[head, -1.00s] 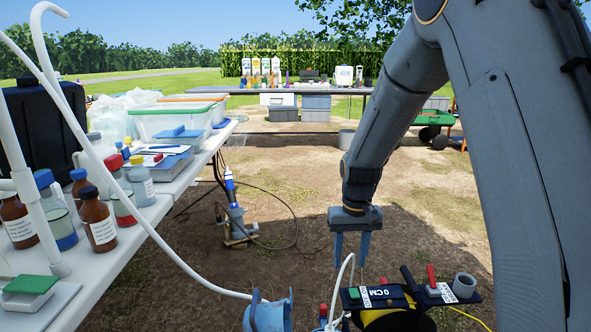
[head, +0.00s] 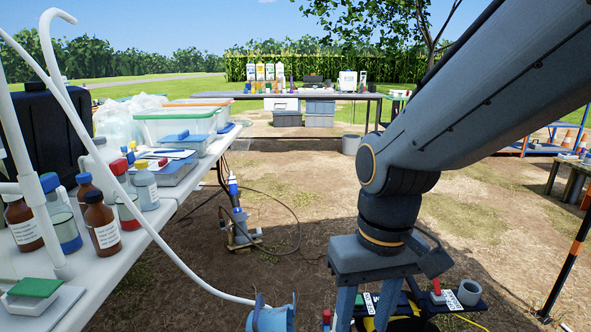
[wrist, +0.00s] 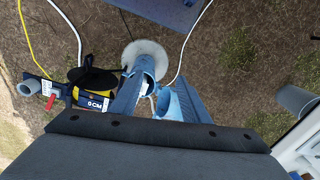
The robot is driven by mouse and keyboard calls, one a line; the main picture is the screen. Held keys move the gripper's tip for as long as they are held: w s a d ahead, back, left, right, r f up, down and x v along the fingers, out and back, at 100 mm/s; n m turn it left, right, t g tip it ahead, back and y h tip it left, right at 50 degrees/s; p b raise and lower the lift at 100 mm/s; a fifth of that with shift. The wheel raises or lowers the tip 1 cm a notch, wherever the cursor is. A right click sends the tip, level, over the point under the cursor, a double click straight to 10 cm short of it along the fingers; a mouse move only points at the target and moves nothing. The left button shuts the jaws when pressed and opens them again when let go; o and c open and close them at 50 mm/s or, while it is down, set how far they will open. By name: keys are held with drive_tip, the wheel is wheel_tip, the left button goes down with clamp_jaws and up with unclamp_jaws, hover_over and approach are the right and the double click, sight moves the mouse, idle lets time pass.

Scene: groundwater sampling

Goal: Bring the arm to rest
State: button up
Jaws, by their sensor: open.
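My arm comes in from the upper right of the head view. My gripper (head: 368,306) hangs from it at the bottom centre, pointing down, with its fingers apart. It covers part of the dark panel with a red switch (head: 437,290) behind it. In the wrist view my gripper (wrist: 160,92) is open over the blue wellhead pipe (wrist: 147,70), with nothing seen held between its fingers. The blue pipe's opening also shows in the head view (head: 271,316). The panel with the 0 CM display (wrist: 97,102) lies left of the fingers in the wrist view.
A white table (head: 150,225) with bottles, a green-lidded box and bins runs along the left. A white hose (head: 170,253) arches from it to the blue pipe. A blue pump (head: 238,215) stands on the ground. A long table (head: 300,96) stands behind; the dirt between is mostly open.

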drive_tip(key=s+d+r+m+p, duration=0.1)
drive_tip(key=d+r+p, duration=0.7)
drive_tip(key=p, duration=0.8)
drive_tip(key=shift+s+d+r+m+h+p, duration=0.3)
drive_tip(key=shift+d+r+m+p, duration=0.15)
drive_tip(key=shift+m, duration=0.35)
drive_tip(key=shift+c, duration=1.4)
drive_tip(key=shift+d, duration=0.1)
